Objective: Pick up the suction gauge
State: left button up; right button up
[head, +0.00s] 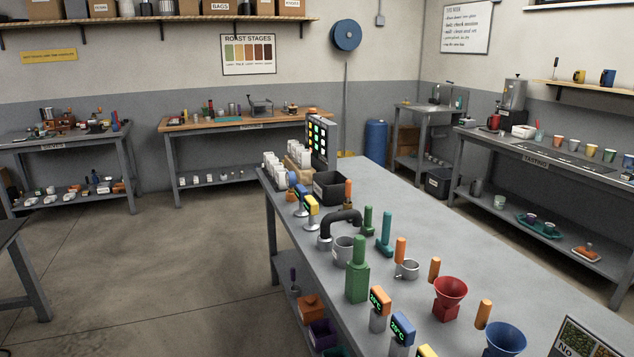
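No suction gauge can be made out for certain on the long grey table (420,215). Several small instruments with coloured heads stand along its left edge. One has an orange head with a green-lit display (380,300), and a blue-headed one (402,329) stands next to it. Farther back are a yellow-headed instrument (311,207) and a blue-headed one close behind it. They are too small to read. Neither of my grippers is in view.
A green bottle-like object (358,278), a red funnel (449,297), a blue funnel (505,340) and a black bin (329,187) stand on the table. Its right side is mostly clear. Open floor (170,270) lies to the left.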

aim_at(291, 176)
jog(key=i+j+z, duration=0.35)
jog(key=z, duration=0.2)
jog(key=i+j+z, duration=0.2)
jog(key=i+j, duration=0.2)
jog(key=j, duration=0.25)
jog(key=i+j+z, duration=0.1)
jog(key=j, duration=0.3)
jog(key=i+j, duration=0.45)
jog(key=j, duration=0.15)
jog(key=i+j, duration=0.15)
jog(key=j, duration=0.25)
jog(key=i+j+z, duration=0.1)
jog(key=j, duration=0.25)
jog(key=i+j, duration=0.25)
jog(key=j, duration=0.15)
